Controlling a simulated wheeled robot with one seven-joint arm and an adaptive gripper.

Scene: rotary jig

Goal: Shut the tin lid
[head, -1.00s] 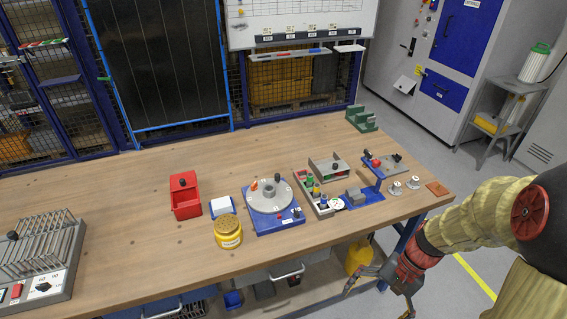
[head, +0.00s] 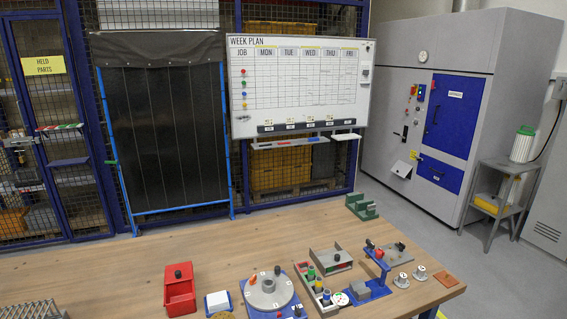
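I cannot tell for sure which thing is the tin. A red box (head: 179,293) with a black knob at its top stands on the bench, left of the round dial. A grey open box (head: 319,268) with a black knob on its raised back part stands right of the dial. The rim of a round yellow container (head: 222,315) just shows at the bottom edge; most of it is cut off. My gripper is out of view.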

